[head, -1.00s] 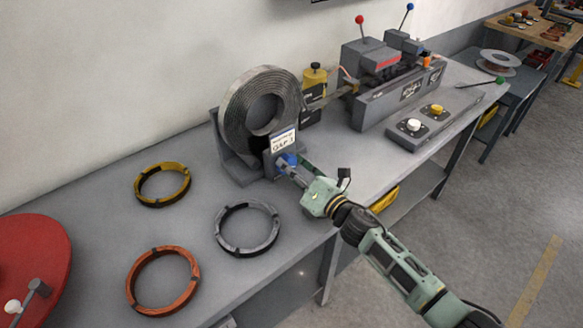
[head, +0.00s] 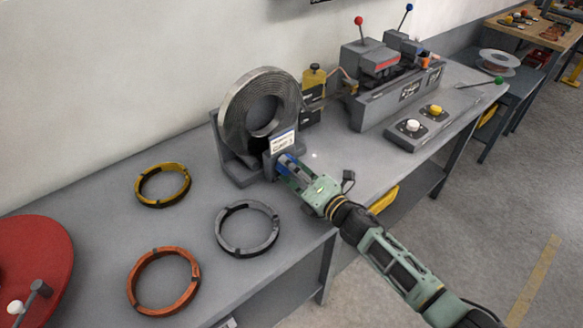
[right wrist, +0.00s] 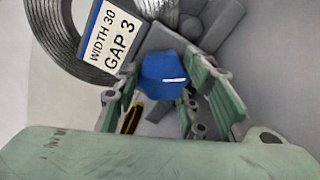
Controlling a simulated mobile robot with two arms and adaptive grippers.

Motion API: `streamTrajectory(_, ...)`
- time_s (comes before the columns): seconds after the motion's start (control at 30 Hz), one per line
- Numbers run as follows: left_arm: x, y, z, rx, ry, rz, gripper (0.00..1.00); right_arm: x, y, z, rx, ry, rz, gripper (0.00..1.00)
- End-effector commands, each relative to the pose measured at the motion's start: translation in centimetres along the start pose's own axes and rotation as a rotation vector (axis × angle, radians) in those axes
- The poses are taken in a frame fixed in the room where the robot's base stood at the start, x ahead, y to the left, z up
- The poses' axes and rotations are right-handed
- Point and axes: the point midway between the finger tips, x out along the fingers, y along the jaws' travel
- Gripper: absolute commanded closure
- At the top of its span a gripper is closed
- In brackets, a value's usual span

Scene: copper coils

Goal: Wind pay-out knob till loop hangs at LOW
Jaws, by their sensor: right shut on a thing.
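The blue knob (right wrist: 163,75) sits on the front of the grey coil stand (head: 231,163), below a label reading "WIDTH 30 GAP 3" (right wrist: 108,34). A large coil of grey strip (head: 236,104) stands upright in this stand. My right gripper (right wrist: 165,88) is shut on the knob, with a finger on each side; it also shows in the head view (head: 287,168), where it mostly covers the knob. A thin copper-coloured strip (head: 347,76) shows between the coil and the machine; I cannot make out a loop's height or a LOW mark. My left gripper is not in view.
Yellow (head: 162,186), grey (head: 247,229) and orange (head: 163,281) rings lie on the bench. A red disc (head: 35,258) with a handle is at far left. The machine (head: 395,92) and a button panel (head: 421,126) stand right of the coil.

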Motion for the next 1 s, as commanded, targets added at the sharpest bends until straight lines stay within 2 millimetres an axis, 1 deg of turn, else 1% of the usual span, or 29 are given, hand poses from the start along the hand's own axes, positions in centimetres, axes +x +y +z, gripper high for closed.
streamTrajectory(0.03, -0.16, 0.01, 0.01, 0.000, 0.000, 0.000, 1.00, 0.11, 0.41, 0.15, 0.030, 0.000, 0.006, 0.88)
streamTrajectory(0.2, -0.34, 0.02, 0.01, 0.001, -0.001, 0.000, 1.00, 0.12, 0.44, 0.21, 0.123, 0.000, 0.008, 0.88)
streamTrajectory(0.4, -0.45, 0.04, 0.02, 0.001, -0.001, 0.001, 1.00, 0.14, 0.48, 0.27, 0.188, 0.000, 0.009, 0.88)
streamTrajectory(0.9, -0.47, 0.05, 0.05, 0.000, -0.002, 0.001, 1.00, 0.17, 0.53, 0.37, 0.210, -0.002, 0.011, 0.88)
streamTrajectory(0.93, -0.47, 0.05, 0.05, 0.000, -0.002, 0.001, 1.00, 0.17, 0.54, 0.37, 0.210, -0.002, 0.011, 0.61)
streamTrajectory(1.0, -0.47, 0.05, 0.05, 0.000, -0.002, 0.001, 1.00, 0.17, 0.53, 0.38, 0.209, -0.002, 0.010, 0.55)
